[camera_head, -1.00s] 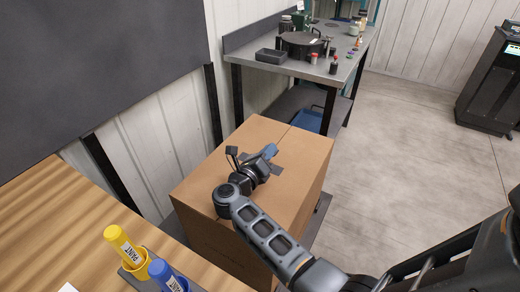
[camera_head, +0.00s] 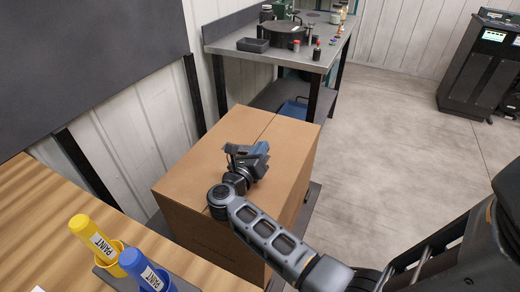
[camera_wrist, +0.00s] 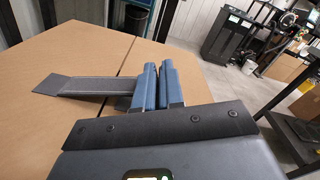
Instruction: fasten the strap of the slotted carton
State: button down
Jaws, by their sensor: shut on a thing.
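The slotted carton (camera_head: 198,165) is a brown box with a seam across its top; it also fills much of the wrist view (camera_wrist: 50,120). My gripper (camera_head: 262,148) is low over the carton's top. In the wrist view its blue fingers (camera_wrist: 158,82) are close together. A flat grey strap (camera_wrist: 75,86) runs in from the left to the fingers, its free end lying over the cardboard. The part between the fingers is hidden. I cannot tell whether the two strips are joined.
A wooden table (camera_head: 60,200) with yellow (camera_head: 97,240) and blue (camera_head: 145,268) paint markers is at the lower left. A metal workbench (camera_head: 285,58) with a black tray and jars stands behind the carton. A dark cabinet (camera_head: 478,75) stands far right.

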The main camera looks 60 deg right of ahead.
jog(key=c, duration=1.3)
grip_release()
jog(key=shift+w, duration=0.1)
jog(key=shift+a, duration=0.15)
jog(key=shift+s+a+b, duration=0.2)
jog(key=shift+a+b, duration=0.15)
jog(key=shift+a, duration=3.5)
